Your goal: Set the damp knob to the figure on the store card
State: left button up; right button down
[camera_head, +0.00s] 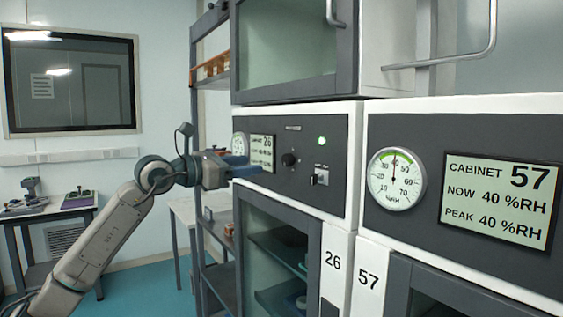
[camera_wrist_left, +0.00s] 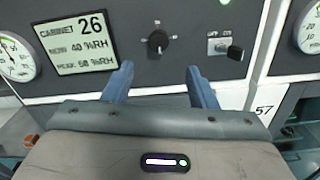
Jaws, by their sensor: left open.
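The black round knob (camera_head: 289,159) is on the dark panel of cabinet 26, with small marks around it too small to read. It also shows in the left wrist view (camera_wrist_left: 157,41), just beyond and between my fingertips. My left gripper (camera_head: 247,169) is open and empty in front of the panel, left of the knob in the head view. Its two blue fingers (camera_wrist_left: 159,72) are spread apart below the knob in the wrist view and do not touch it. I cannot pick out a store card; a white sheet (camera_head: 42,86) on the far window is unreadable.
A key switch (camera_head: 319,177) sticks out right of the knob, below a green lamp (camera_head: 322,141). The cabinet 26 display (camera_wrist_left: 78,43) and a dial (camera_wrist_left: 17,57) are to the left. Cabinet 57's display (camera_head: 499,201) reads now 40 %RH, peak 40 %RH. Door handles (camera_head: 490,35) project above.

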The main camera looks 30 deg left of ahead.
aim_at(285, 161)
pick_arm(q)
jog(key=p+x, duration=0.6)
jog(key=x, duration=0.3)
jog(key=shift+w+r, duration=0.1)
jog(key=shift+w, duration=0.35)
jog(key=shift+w+d, duration=0.3)
jog(key=shift+w, duration=0.2)
jog(key=shift+c, duration=0.2)
jog(key=c, duration=0.9)
